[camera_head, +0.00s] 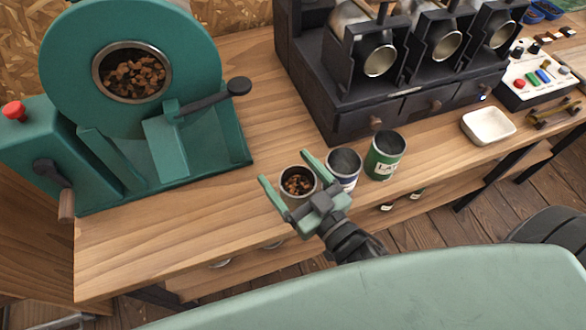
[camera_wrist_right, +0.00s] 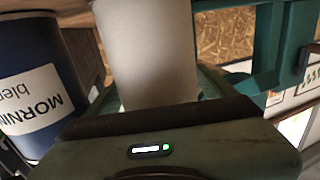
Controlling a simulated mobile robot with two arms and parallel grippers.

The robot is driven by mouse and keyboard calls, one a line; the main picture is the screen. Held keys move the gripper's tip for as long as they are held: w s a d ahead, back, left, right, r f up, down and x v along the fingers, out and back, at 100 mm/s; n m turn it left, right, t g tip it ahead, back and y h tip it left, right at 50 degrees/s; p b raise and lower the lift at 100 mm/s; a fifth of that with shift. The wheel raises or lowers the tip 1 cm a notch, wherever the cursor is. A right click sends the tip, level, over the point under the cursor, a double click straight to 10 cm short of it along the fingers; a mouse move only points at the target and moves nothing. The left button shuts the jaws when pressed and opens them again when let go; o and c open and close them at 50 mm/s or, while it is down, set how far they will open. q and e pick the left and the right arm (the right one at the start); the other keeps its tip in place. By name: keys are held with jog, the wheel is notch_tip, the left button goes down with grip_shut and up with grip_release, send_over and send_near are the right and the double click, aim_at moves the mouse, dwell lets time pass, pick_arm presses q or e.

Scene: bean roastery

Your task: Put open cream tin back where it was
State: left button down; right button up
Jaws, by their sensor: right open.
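The open cream tin (camera_head: 298,173) stands upright on the wooden bench, with brown beans inside. In the right wrist view its pale, plain side (camera_wrist_right: 147,55) fills the space ahead of the palm. My right gripper (camera_head: 285,167) is open, with one green finger on each side of the tin. I cannot tell whether the fingers touch it. My left gripper is in neither view.
A blue "Morning blend" tin (camera_head: 344,165) stands close to the right finger, also seen in the wrist view (camera_wrist_right: 35,85). Beyond it are a green tin (camera_head: 384,157) and a white dish (camera_head: 488,126). A teal roaster (camera_head: 150,120) stands left. Bare bench (camera_head: 150,245) lies front left.

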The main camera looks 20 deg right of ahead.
aim_at(308, 197)
jog(key=shift+s+r, duration=0.1)
jog(key=shift+r, duration=0.05)
jog(key=b+v, duration=0.2)
jog(key=v, duration=0.8)
jog(key=shift+s+d, duration=0.1)
jog(key=shift+s, duration=0.2)
jog(key=shift+s+d, duration=0.2)
jog(key=shift+s, duration=0.35)
